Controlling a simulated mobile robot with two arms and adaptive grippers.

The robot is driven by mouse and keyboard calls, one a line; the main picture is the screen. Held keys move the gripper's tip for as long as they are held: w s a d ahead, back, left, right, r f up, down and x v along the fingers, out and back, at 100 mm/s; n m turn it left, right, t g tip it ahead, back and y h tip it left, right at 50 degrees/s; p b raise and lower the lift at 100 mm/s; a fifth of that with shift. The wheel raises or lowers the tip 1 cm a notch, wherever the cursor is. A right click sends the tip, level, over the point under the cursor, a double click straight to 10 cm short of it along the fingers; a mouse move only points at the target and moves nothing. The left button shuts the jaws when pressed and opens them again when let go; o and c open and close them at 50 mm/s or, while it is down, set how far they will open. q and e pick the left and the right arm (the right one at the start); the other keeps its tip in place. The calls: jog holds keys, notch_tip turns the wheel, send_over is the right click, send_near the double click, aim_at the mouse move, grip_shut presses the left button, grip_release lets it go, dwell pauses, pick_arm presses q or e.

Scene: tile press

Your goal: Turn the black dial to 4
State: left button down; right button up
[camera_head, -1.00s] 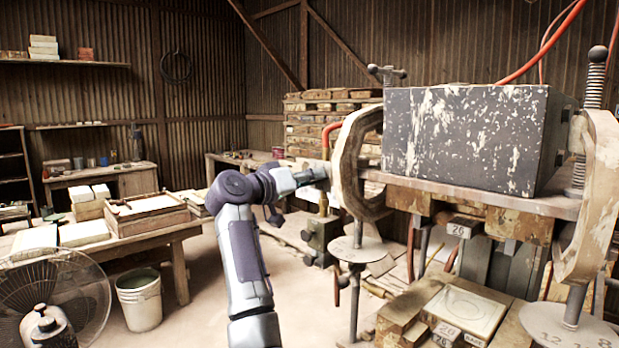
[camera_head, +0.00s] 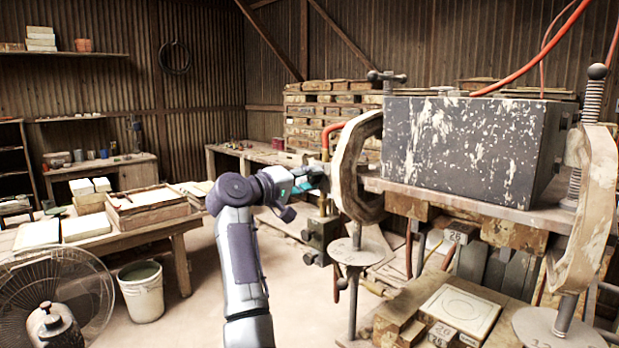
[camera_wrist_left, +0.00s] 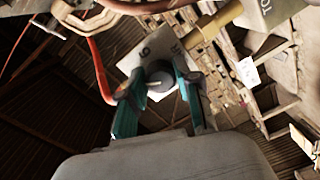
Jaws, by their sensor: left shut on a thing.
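The black dial (camera_wrist_left: 161,76) shows in the left wrist view, in front of a pale plate (camera_wrist_left: 140,55) with dark numerals. One numeral looks like a 6 or a 9; the others are too unclear to read. A light mark shows on the dial, but I cannot tell which number it points to. My left gripper (camera_wrist_left: 158,92) has its teal fingers on both sides of the dial and is shut on it. In the head view, the left gripper (camera_head: 308,180) is at the press's left side and the dial is not clearly visible. My right gripper is not in view.
The press's dark speckled block (camera_head: 460,148) and curved frame (camera_head: 350,170) stand just right of the gripper. A red hose (camera_head: 326,140) runs close above it. A round metal plate (camera_head: 356,252) is below right. The floor in front is clear; a fan (camera_head: 50,300) stands at left.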

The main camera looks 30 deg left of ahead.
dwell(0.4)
pick_arm(q)
jog(key=c, duration=0.8)
grip_release()
jog(key=v, duration=1.2)
